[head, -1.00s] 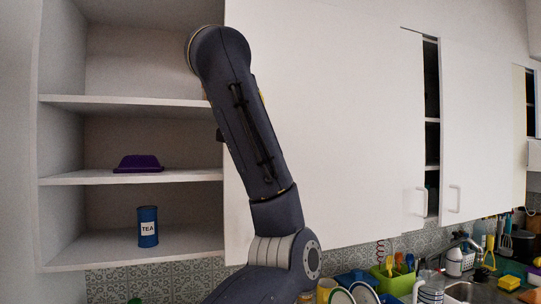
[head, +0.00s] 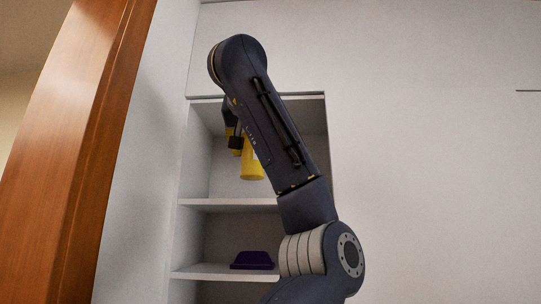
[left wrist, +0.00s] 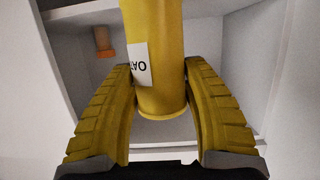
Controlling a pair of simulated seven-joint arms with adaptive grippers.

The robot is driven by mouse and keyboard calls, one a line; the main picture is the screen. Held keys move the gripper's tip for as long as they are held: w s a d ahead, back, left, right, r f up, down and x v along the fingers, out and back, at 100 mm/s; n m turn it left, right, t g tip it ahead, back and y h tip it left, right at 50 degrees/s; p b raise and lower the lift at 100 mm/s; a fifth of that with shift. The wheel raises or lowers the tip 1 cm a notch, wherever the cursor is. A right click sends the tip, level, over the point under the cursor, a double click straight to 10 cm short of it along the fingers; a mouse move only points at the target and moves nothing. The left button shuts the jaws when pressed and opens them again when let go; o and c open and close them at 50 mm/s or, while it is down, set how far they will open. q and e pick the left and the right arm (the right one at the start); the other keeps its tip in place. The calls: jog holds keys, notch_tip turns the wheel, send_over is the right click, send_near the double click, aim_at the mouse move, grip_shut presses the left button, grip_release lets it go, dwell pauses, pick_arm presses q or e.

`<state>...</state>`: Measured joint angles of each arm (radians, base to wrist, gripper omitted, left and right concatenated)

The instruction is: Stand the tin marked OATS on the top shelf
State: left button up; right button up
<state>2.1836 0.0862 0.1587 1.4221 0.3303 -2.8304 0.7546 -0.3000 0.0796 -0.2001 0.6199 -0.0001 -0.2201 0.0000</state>
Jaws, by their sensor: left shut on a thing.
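The yellow tin (head: 252,166) shows below my left gripper (head: 238,142) in the head view, partly behind my arm. In the left wrist view the tin (left wrist: 160,75) is between the two fingers of my left gripper (left wrist: 162,95), which is shut on it. Its white label shows part of OATS, upside down in that view. In the head view the tin's lower end is above the top shelf (head: 225,202), apart from its front edge. How deep it is in the compartment I cannot tell. My right gripper is not in view.
A purple lidded-looking thing (head: 252,260) sits on the shelf below. An orange object (left wrist: 104,42) is inside the cupboard in the left wrist view; my arm hides it in the head view. A wooden upright (head: 75,160) stands at left. White cupboard fronts (head: 430,150) fill the right.

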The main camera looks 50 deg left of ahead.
pick_arm(q)
jog(key=shift+s+a+r, duration=0.1)
jog(key=shift+s+a, duration=0.05)
dwell(0.5)
jog(key=shift+w+a+r+x, duration=0.15)
jog(key=shift+r+x, duration=0.6)
jog(key=shift+x, duration=2.8)
jog(key=shift+w+a+r+x, duration=0.2)
jog(key=shift+r+x, duration=0.55)
jog(key=shift+x, duration=2.8)
jog(key=shift+w+a+r+x, duration=0.15)
jog(key=shift+r+x, duration=0.6)
jog(key=shift+x, duration=2.8)
jog(key=shift+f, duration=0.6)
jog(key=o, duration=1.5)
jog(key=v, duration=1.2)
